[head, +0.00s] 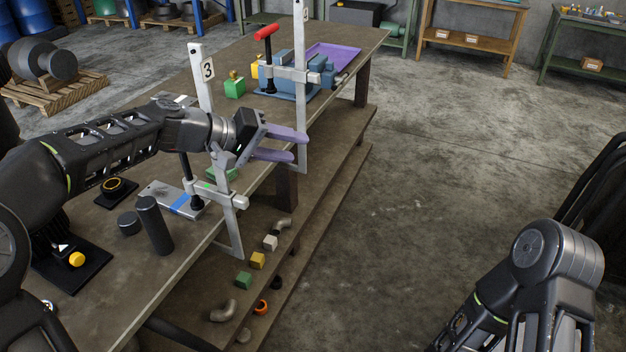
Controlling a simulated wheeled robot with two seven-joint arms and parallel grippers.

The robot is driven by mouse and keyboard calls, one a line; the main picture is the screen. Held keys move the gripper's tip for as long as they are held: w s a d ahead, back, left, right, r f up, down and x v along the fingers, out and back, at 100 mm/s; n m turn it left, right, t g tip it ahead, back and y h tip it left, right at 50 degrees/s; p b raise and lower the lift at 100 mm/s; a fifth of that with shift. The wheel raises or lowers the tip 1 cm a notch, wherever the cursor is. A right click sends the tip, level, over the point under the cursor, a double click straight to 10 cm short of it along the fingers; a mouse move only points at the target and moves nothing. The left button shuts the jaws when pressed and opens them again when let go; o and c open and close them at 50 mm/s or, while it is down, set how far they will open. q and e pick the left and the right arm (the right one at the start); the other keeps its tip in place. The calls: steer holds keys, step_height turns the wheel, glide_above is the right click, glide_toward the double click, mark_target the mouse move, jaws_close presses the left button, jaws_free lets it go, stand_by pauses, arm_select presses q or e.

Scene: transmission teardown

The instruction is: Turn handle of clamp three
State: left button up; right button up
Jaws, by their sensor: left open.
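Clamp three (207,71) has a pale upright bar with a "3" plate, at the near table edge. Its lower jaw and arm (215,195) and dark screw (186,168) stand over a grey plate with blue tape (182,204). Its handle is hidden behind my left wrist. Nothing shows between the fingers. I cannot tell whether it touches the clamp. My right arm shows at the lower right, but its gripper is out of view.
A second clamp (302,85) with a red handle (266,32) holds a blue vise-like block (290,80) farther back. A dark cylinder (154,225) stands on the worktable (200,262). A lower shelf (318,195) holds small parts.

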arm_select(q)
steer(key=w+d+f+m+g+y, duration=0.1)
steer(key=d+f, duration=0.3)
steer(key=f, duration=0.5)
steer(key=shift+w+m+b, duration=0.3)
steer(key=shift+w, duration=0.05)
arm_select(e)
steer(key=shift+d+f, duration=0.4)
